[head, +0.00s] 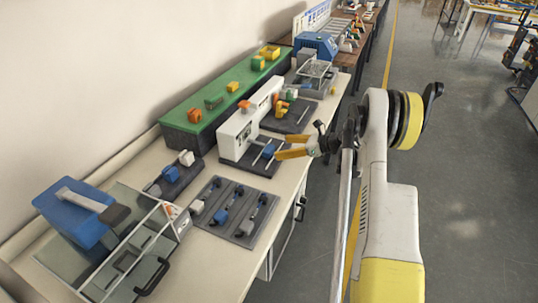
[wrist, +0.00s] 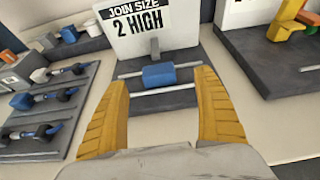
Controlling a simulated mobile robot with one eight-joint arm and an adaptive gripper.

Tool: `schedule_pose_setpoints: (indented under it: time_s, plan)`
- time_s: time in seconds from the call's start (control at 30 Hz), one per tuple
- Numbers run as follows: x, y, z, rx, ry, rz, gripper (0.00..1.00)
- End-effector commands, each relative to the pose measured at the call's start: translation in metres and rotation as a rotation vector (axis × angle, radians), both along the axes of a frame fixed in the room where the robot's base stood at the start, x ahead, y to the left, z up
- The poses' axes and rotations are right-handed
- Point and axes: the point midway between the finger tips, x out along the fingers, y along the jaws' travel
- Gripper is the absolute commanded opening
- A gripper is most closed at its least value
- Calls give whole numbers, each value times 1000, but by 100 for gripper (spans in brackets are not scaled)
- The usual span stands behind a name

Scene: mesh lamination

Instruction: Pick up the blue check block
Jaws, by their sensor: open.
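A blue block (wrist: 158,75), which looks like the check block, lies on a dark grey base (wrist: 165,101) in front of a white sign reading "JOIN SIZE 2 HIGH" (wrist: 152,28). In the head view the block (head: 268,151) is on the base left of my gripper (head: 281,147). In the wrist view my gripper (wrist: 162,79) is open. Its two yellow fingers stand apart, with the block seen between and beyond their tips. Nothing is held. A grey post stands just behind the block, and light rods lie behind and in front of it.
A dark tray (head: 243,240) with tools and another blue block lies on the bench at front left. A smaller dark tray with blue and white blocks is behind it. Another dark base (wrist: 258,65) is at right.

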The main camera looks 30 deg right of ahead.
Motion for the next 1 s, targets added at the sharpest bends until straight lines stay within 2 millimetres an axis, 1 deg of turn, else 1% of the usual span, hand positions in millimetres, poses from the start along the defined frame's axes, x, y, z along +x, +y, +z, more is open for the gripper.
schedule_pose_setpoints:
  time_s: [0.03,0.1,0.27,0.4,0.5,0.6,0.73,0.77,0.8,0.87,0.9,0.93,0.97,1.0]
  plan:
    - [6,6,-5,0,0,3,79]
    - [11,9,-7,1,0,0,79]
    - [20,18,-14,2,0,1,79]
    - [34,32,-26,1,0,2,79]
    - [45,39,-29,2,-1,0,79]
    - [48,42,-29,2,-1,-2,79]
    - [48,41,-28,2,-1,-2,79]
    - [48,41,-28,2,-1,-2,74]
    - [48,41,-28,2,-1,-2,62]
    - [48,41,-28,2,-1,-2,43]
    - [47,41,-28,2,-1,-2,31]
    - [47,41,-28,2,-1,-2,22]
    - [47,41,-28,2,-1,-2,21]
    - [47,41,-28,2,-1,-2,16]
